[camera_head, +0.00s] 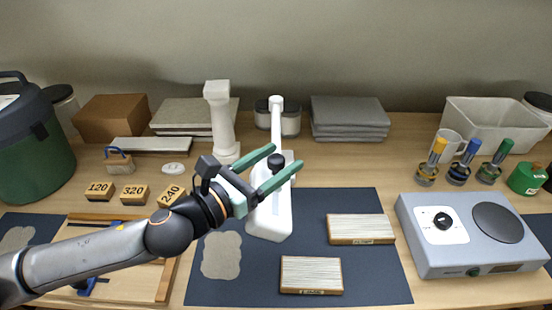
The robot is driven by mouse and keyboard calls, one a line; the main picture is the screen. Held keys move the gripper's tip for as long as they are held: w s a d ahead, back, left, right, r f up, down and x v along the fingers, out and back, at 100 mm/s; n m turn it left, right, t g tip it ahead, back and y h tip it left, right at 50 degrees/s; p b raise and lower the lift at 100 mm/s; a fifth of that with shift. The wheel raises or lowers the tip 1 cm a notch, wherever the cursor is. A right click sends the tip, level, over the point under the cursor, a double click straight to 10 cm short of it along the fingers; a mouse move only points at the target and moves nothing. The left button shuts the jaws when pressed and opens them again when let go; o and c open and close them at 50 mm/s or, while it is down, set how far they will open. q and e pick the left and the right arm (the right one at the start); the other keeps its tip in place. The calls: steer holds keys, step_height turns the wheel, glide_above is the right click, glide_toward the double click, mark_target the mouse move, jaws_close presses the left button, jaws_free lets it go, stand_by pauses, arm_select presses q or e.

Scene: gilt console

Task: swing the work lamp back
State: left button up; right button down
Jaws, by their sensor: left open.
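The white work lamp (270,218) stands near the middle of the bench, over the dark blue mat. Its slim white arm rises at the back, and a round black knob (277,161) shows on it. My left gripper (286,157) comes in from the left with its two green fingers open. In the picture the knob lies between the fingertips; whether they touch it, I cannot tell. The fingers hide part of the lamp's middle. My right gripper is out of view.
A white turned post (220,122) stands behind my left gripper. Labelled blocks (134,195) lie to its left. Two ribbed pale blocks (361,229) lie on the mat (370,280). A grey hotplate-like device (470,255) stands at right. Brushes and a white bin (492,125) stand behind it.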

arm_select(q)
jaws_close()
stand_by(0.5)
stand_by(0.9)
